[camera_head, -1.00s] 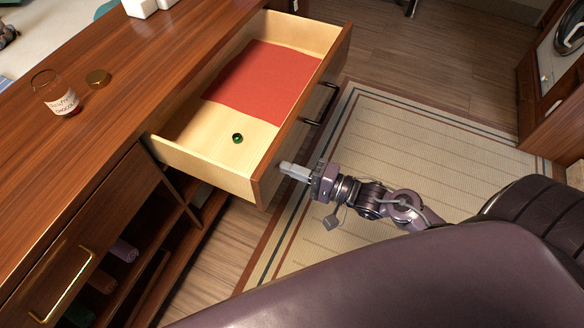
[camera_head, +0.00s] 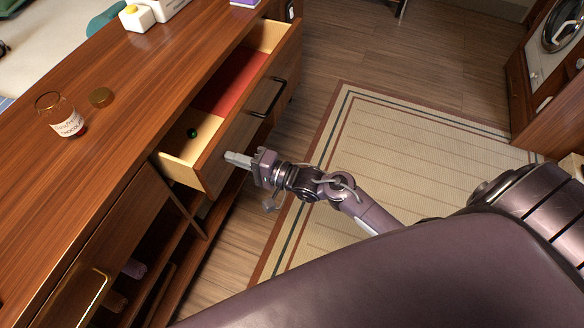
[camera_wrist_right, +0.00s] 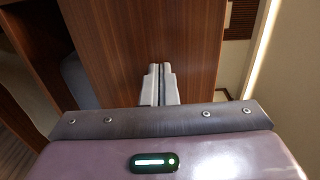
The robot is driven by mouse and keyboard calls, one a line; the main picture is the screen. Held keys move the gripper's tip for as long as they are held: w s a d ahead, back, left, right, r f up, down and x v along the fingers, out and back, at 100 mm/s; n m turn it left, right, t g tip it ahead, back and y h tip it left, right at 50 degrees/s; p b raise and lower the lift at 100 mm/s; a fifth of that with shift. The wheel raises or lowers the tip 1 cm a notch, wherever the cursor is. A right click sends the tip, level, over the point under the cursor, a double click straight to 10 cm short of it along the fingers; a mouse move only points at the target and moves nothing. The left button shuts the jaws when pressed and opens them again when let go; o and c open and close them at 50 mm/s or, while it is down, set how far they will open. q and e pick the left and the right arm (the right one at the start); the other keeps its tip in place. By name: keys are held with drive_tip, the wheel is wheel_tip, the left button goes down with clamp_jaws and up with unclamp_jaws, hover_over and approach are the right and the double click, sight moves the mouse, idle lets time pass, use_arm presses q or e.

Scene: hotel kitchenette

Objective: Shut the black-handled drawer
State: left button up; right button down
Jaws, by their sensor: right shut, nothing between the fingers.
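The black-handled drawer (camera_head: 222,148) stands partly open in the wooden cabinet, with its dark handle (camera_head: 267,97) on the front panel. Inside it are a red liner (camera_head: 228,84) and a small green object (camera_head: 192,133). My right gripper (camera_head: 230,157) is shut and empty, its fingertips at the near end of the drawer front. In the right wrist view the shut fingers (camera_wrist_right: 159,80) point at the brown wooden panel (camera_wrist_right: 130,35); I cannot tell for certain whether they touch it. My left gripper is not in view.
A gold-handled door (camera_head: 85,285) is below at the left. The striped rug (camera_head: 400,150) and floor in front are clear.

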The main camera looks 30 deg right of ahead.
drive_tip(key=b+x, duration=0.2)
drive_tip(key=x, duration=0.9)
drive_tip(key=shift+w+a, duration=0.45)
drive_tip(key=shift+w, duration=0.05)
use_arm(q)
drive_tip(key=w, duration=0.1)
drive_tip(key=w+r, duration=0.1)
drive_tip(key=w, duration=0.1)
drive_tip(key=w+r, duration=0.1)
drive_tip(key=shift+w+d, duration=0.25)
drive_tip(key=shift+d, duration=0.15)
use_arm(e)
drive_tip(key=shift+w+r, duration=0.1)
drive_tip(key=shift+r, duration=0.05)
drive_tip(key=shift+r, duration=0.15)
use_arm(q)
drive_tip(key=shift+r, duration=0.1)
